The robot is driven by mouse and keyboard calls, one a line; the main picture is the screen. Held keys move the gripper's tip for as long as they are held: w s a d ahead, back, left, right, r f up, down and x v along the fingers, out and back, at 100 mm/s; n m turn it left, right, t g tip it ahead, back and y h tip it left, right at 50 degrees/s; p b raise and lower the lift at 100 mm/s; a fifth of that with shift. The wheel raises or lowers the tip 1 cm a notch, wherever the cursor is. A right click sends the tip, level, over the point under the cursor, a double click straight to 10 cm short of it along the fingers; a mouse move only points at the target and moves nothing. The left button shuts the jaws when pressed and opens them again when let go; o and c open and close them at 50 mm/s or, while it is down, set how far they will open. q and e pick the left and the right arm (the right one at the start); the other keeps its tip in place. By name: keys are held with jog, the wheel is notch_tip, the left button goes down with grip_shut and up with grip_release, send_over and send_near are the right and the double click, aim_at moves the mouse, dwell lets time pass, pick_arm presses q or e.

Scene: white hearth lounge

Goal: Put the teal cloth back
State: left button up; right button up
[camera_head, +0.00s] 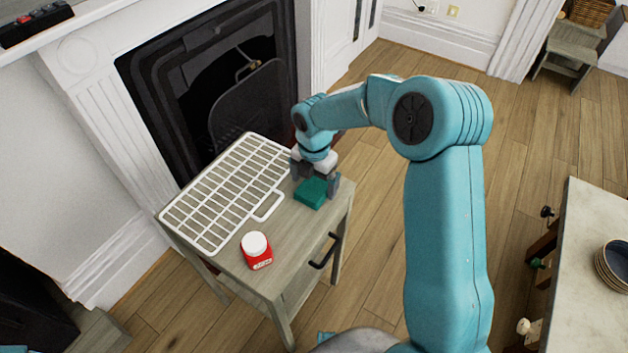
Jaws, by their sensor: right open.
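The teal cloth (311,194) is a small folded block on the top of a grey wooden side table (292,246), near its far right edge. My right gripper (316,184) points down over the cloth, with its dark fingers open on either side of it. The gripper hides the back part of the cloth. I cannot tell whether the fingers touch it. My left gripper is not in view.
A white wire rack (226,197) lies across the table's left and back part. A red jar with a white lid (256,250) stands at the front. A dark fireplace (215,85) is behind. A pale table (588,270) with bowls is at right.

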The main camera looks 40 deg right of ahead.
aim_at(314, 184)
notch_tip(314, 184, up, 12)
jog(key=p, duration=0.1)
jog(key=shift+f, duration=0.1)
dwell(0.4)
